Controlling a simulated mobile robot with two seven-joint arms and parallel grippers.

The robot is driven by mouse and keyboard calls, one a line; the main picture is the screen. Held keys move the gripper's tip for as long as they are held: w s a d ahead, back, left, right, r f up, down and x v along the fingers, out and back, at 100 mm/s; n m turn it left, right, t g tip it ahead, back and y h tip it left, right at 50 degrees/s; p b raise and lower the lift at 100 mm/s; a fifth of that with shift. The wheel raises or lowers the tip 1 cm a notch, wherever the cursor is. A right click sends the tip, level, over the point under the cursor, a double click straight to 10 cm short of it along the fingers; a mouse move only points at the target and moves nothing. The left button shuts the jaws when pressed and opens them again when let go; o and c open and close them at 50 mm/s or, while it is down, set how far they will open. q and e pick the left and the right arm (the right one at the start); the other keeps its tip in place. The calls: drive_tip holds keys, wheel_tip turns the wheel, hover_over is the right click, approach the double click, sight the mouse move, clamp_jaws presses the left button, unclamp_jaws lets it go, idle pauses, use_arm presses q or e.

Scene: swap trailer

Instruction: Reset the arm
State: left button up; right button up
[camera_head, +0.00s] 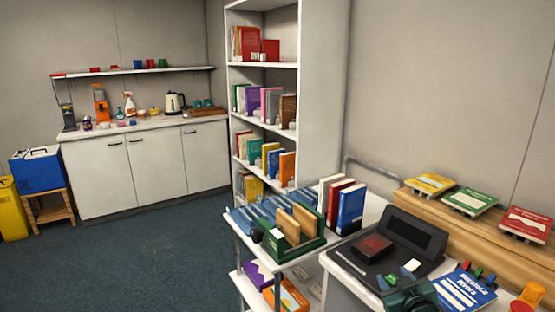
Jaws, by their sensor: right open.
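My left gripper is not in view.
A cart (287,267) holds a green crate and several upright books (350,209). A blue-and-white booklet (464,291) and small coloured pieces lie on the desk. A wooden ledge (450,225) carries yellow, green and red books. A tall bookshelf (320,100) stands behind; the carpet (160,255) at left is clear.

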drive_tip(key=s+a+f+g+y, duration=0.1)
drive_tip(key=s+a+f, duration=0.3)
drive_tip(key=s, duration=0.3)
drive_tip(key=s+a+f+g+y, duration=0.1)
drive_tip(key=s+a+f, duration=0.3)
drive_tip(key=s+f, duration=0.2)
drive_tip(key=shift+s+f+g, duration=0.3)
drive_tip(key=shift+s, duration=0.7)
drive_tip(key=s+a+f, duration=0.1)
drive_tip(key=s+a, duration=0.1)
drive_tip(key=s, duration=0.3)
drive_tip(key=s+a+f+g+y, duration=0.1)
drive_tip(key=s+a, duration=0.1)
drive_tip(key=s, duration=0.3)
drive_tip(key=s+a+f+g, duration=0.1)
drive_tip(key=s+a, duration=0.1)
drive_tip(key=s, duration=0.4)
drive_tip(key=shift+s+a+m, duration=0.1)
drive_tip(key=shift+m, duration=0.2)
